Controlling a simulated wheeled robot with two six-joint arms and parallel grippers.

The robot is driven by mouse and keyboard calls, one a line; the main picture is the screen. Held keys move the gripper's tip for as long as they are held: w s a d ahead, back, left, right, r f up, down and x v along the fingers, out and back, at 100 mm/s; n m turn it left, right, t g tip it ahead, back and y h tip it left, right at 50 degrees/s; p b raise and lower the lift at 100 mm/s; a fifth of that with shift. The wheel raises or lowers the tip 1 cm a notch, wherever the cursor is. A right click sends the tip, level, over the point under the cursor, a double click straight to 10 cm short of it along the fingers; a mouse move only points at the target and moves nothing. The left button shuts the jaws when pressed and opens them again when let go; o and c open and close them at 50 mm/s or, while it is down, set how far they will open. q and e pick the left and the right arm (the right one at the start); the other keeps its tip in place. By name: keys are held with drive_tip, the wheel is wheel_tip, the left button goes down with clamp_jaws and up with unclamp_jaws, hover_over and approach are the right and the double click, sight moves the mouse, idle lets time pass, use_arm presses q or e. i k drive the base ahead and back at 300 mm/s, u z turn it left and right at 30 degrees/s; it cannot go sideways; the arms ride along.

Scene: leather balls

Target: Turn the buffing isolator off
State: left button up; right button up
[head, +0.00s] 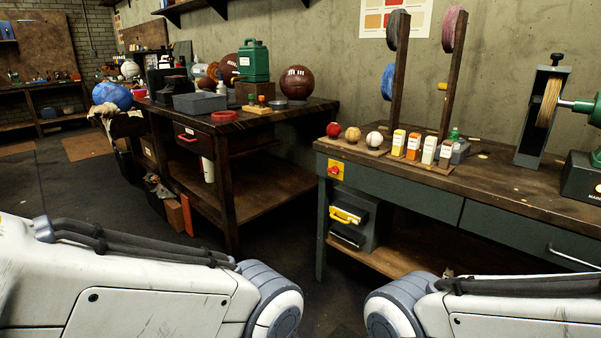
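The isolator (336,170) is a small yellow plate with a red rotary knob. It is mounted at the left front corner of the green-grey workbench (400,191), just below the top. The knob's position is too small to read. A buffing machine with a tan wheel (549,101) and a green motor stands at the right of the bench top. My two arms enter from the lower left and lower right. Both grippers are outside the view, and no part of me touches the isolator.
Small balls and several labelled bottles (414,147) stand on boards on the bench. A cabinet with a yellow handle (348,215) sits below the isolator. A wooden table (228,125) with balls and a green can stands left. Dark floor lies between the two benches.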

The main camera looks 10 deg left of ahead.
sight(334, 170)
drive_tip(key=u, duration=0.15)
drive_tip(key=i, duration=1.15)
drive_tip(key=z, duration=0.15)
